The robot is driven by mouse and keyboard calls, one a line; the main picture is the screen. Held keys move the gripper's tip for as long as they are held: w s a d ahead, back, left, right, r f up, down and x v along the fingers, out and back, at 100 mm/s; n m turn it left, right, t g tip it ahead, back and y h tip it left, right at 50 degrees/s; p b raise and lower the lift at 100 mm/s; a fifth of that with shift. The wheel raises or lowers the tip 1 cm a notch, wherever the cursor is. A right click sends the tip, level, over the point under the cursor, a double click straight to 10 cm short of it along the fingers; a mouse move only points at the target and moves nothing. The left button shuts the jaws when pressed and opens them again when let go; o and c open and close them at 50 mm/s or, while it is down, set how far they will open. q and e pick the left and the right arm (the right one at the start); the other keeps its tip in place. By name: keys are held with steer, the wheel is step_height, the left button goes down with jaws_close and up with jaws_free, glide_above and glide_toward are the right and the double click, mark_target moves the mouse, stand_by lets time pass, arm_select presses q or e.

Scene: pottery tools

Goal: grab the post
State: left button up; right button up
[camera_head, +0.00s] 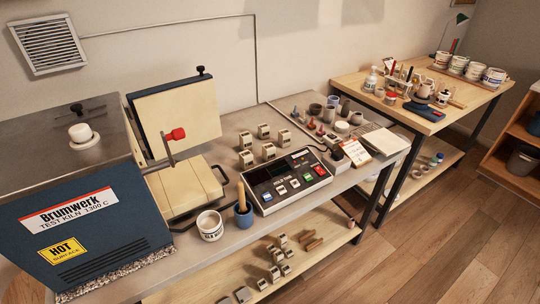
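Several small beige blocks that look like kiln posts stand on the grey metal table behind the control box. One post (246,159) is at the front left of the group, with another post (268,152) to its right. A third post (285,137) is at the right and a fourth (263,131) at the back. More small blocks (275,273) are on the wooden lower shelf. I cannot tell which one the task names. Neither of my grippers shows in the head view.
The blue kiln (110,215) stands at the left, with its door (180,115) open. The control box (287,181), a white labelled jar (210,226) and a blue cup (244,216) line the table's front. Small pots and a clipboard (357,152) are at the right.

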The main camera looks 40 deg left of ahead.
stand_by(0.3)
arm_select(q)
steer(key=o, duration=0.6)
